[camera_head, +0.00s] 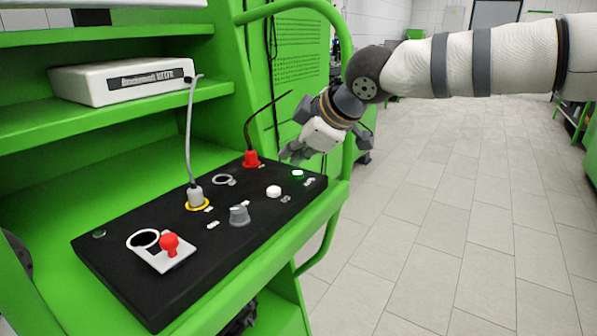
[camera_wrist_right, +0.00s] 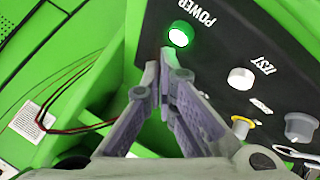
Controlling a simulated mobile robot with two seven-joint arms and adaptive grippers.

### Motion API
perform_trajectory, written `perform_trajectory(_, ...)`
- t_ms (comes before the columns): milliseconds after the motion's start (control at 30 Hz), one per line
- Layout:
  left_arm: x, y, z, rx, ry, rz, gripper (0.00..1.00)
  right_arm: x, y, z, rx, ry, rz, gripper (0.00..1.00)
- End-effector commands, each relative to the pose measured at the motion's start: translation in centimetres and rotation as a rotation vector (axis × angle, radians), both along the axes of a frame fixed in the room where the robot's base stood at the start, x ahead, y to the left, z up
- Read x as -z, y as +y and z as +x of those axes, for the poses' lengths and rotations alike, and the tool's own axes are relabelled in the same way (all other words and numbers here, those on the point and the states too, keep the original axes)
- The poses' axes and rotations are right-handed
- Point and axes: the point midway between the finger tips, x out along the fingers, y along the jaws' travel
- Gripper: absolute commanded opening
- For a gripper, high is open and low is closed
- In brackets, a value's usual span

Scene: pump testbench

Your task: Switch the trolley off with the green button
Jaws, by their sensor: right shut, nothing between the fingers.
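The green button (camera_head: 298,174) sits at the far right corner of the black control panel (camera_head: 150,290) on the green trolley. In the right wrist view the green button (camera_wrist_right: 179,37) glows bright, beside the white word POWER. My right gripper (camera_head: 287,155) is shut and empty, just above and behind the button's corner of the panel. In the right wrist view the closed fingertips (camera_wrist_right: 166,55) point toward the button and appear slightly short of it; contact cannot be made out. My left gripper is not in view.
The panel also carries a white button (camera_head: 273,191), a grey knob (camera_head: 239,215), a red switch (camera_head: 170,244), a red plug (camera_head: 251,159) and a grey plug (camera_head: 195,195) with cables. A green tubular handle (camera_head: 345,150) rises near my right wrist. Floor at right is clear.

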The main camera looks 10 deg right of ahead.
Motion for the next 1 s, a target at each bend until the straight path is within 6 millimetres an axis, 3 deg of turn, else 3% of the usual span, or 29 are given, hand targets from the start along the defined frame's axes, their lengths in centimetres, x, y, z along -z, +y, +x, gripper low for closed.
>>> perform_trajectory(1000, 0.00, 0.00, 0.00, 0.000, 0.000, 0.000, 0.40, 0.91, -0.02, 0.00, 0.001, -0.001, 0.000, 0.00)
